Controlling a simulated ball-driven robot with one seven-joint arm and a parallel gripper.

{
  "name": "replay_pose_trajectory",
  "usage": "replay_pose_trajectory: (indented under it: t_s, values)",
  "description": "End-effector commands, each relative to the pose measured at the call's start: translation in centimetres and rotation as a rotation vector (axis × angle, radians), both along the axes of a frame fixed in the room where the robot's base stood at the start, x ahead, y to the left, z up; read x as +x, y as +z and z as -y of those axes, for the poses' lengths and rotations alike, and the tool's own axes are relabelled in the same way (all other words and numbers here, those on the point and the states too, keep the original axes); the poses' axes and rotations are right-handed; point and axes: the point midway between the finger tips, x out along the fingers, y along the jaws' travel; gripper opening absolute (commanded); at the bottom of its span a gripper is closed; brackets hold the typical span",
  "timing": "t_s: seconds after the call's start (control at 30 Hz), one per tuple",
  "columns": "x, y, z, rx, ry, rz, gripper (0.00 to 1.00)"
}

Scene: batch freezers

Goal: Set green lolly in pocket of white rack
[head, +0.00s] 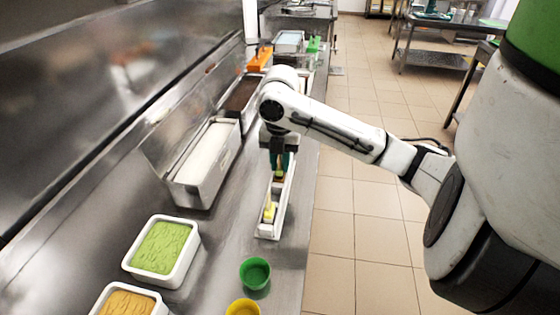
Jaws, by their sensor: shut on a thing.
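The white rack (268,236) is a narrow tray near the counter's right edge, running away from me. A yellow lolly (270,212) stands in its near part. My gripper (279,172) points down over the rack's farther part. It is shut on a small dark green shape, which I take to be the green lolly. The fingers hide most of it, and I cannot tell whether its lower end is inside a pocket. A small yellowish patch shows just below the fingertips.
A long steel tub with white contents (205,155) stands left of the rack. Nearer are a green ice cream tub (163,248), an orange one (128,300), a green cup (255,273) and a yellow cup (243,307). An orange item (260,60) lies farther back. The counter's right edge is close to the rack.

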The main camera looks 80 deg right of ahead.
Motion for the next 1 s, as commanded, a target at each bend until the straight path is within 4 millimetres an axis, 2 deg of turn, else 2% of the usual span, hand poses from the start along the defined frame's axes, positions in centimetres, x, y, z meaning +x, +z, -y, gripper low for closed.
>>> replay_pose_trajectory:
  t_s: [0.93,0.97,1.0]
  values:
    - [0.0,-0.43,0.01,0.0,0.0,0.0,0.0]
    - [0.0,-0.43,0.01,0.0,0.0,0.0,0.24]
    - [0.0,-0.43,0.01,0.0,0.0,0.0,0.28]
